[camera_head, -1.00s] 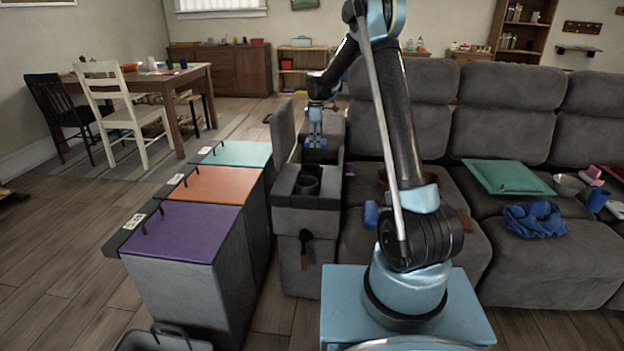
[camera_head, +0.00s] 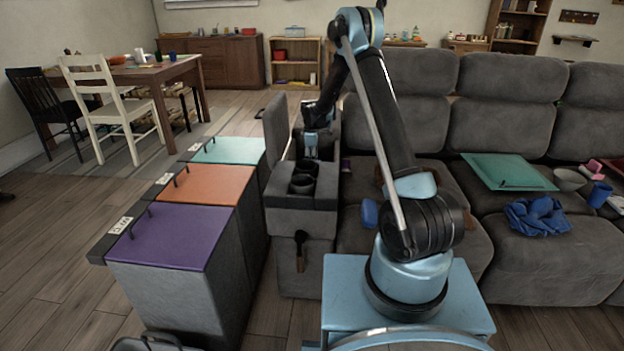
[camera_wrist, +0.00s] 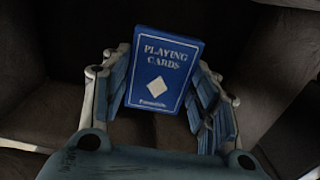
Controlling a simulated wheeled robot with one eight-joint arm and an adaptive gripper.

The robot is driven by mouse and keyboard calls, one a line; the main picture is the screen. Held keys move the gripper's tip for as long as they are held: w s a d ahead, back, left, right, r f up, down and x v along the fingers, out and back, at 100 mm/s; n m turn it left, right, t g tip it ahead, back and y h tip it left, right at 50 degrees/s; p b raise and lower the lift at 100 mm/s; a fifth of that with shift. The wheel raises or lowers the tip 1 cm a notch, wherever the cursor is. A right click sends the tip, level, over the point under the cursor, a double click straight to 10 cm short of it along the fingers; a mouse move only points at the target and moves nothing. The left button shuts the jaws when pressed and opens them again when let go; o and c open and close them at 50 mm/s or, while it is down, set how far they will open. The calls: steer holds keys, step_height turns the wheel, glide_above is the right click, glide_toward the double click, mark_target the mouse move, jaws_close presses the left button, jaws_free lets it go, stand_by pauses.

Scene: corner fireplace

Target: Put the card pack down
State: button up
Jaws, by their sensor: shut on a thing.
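The card pack (camera_wrist: 163,68) is a blue box with white "PLAYING CARDS" lettering and a white diamond. In the wrist view it stands between the two fingers of my gripper (camera_wrist: 163,88), which is shut on it. In the head view my gripper (camera_head: 312,152) points down into the open grey console (camera_head: 300,222) in the sofa, behind its cup holders. The pack is hidden there by the console. Dark grey walls surround the pack in the wrist view; whether it touches the bottom I cannot tell.
The console's raised lid (camera_head: 275,133) stands just left of my gripper. Cup holders (camera_head: 302,184) are in front of it. Bins with purple (camera_head: 175,238), orange (camera_head: 207,184) and teal lids stand to the left. Sofa seats (camera_head: 540,255) to the right hold a teal board (camera_head: 508,172) and a blue cloth (camera_head: 538,216).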

step_height(320, 180, down, 8)
steer(key=shift+f, duration=0.15)
stand_by(0.3)
steer(key=shift+f, duration=0.1)
steer(key=o, duration=1.1)
